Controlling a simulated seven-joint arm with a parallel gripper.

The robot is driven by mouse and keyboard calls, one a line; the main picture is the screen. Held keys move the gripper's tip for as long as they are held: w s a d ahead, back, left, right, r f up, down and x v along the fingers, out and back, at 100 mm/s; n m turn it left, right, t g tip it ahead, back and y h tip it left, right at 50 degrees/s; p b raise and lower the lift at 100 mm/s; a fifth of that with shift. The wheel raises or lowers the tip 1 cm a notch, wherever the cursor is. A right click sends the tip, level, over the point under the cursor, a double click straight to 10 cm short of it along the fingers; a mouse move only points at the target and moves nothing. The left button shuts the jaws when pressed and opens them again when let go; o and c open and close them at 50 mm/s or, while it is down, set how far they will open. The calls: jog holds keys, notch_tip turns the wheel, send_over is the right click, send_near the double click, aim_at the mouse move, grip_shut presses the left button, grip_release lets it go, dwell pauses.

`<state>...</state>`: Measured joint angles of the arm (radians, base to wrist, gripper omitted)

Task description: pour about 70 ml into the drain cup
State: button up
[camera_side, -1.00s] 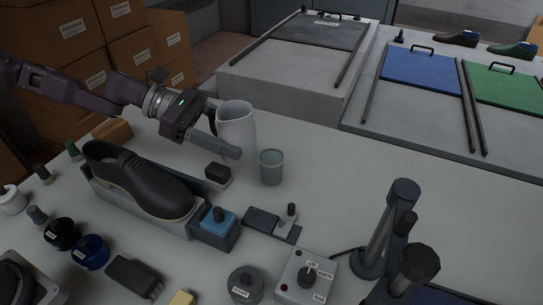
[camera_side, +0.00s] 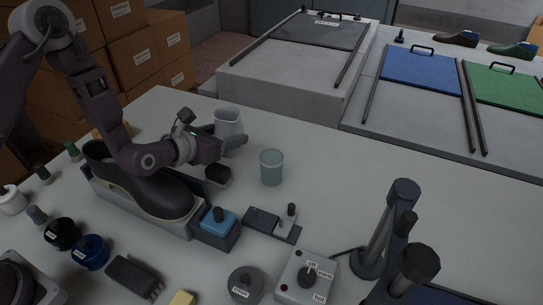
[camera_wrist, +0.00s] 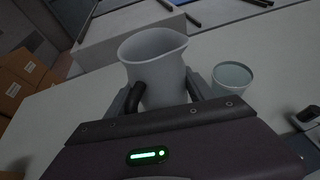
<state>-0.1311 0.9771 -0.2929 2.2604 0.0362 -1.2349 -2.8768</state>
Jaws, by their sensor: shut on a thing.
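A pale translucent jug (camera_side: 228,122) stands roughly upright at the back of the table, left of and behind the drain cup; whether its base touches the table is unclear. My gripper (camera_side: 222,143) is shut on it, with fingers on both sides of its body. In the wrist view the jug (camera_wrist: 155,62) shows its dark handle at left and its spout toward the right. No liquid level can be made out inside. The drain cup (camera_side: 271,168), a greenish translucent tumbler, stands upright on the table, apart from the jug. It also shows in the wrist view (camera_wrist: 232,80).
A black shoe (camera_side: 140,184) on a grey stand lies left of the cup. A small black block (camera_side: 218,174) sits between shoe and cup. A blue-topped block (camera_side: 218,222), a switch box (camera_side: 306,278) and a dark post stand (camera_side: 385,235) are nearer. Table right of the cup is clear.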

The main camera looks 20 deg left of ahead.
aim_at(240, 154)
jog(key=shift+s+y+p, duration=0.1)
jog(key=shift+y+p, duration=0.2)
jog(key=shift+d+r+m, duration=0.25)
jog(key=shift+d+m, duration=0.1)
jog(key=shift+m, duration=0.25)
jog(key=shift+d+f+m+y+p, duration=0.5)
jog(key=shift+f+m+y+p, duration=0.1)
jog(key=shift+m+y, duration=0.2)
jog(key=shift+d+f+m+t+y+p, duration=0.1)
jog(key=shift+d+m+y+p, duration=0.2)
jog(key=shift+m+y, duration=0.35)
jog(key=shift+d+r+m+t+y+p, duration=0.1)
jog(key=shift+d+m+y+p, duration=0.25)
jog(key=shift+m, duration=0.45)
jog(key=shift+d+f+m+t+y+p, duration=0.1)
jog(key=shift+d+m+y+p, duration=0.15)
jog(key=shift+m+y, duration=0.45)
jog(key=shift+r+m+t+y+p, duration=0.3)
jog(key=shift+r+m+y+p, duration=0.2)
jog(key=shift+r+m+p, duration=0.55)
jog(key=shift+w+d+f, duration=0.1)
jog(key=shift+w+f, duration=0.05)
jog(key=shift+w, duration=0.25)
jog(key=shift+w+d+r+m+t+y+p, duration=0.1)
jog(key=shift+d+r+m+t+y+p, duration=0.25)
jog(key=shift+r+m+p, duration=0.4)
dwell(1.4)
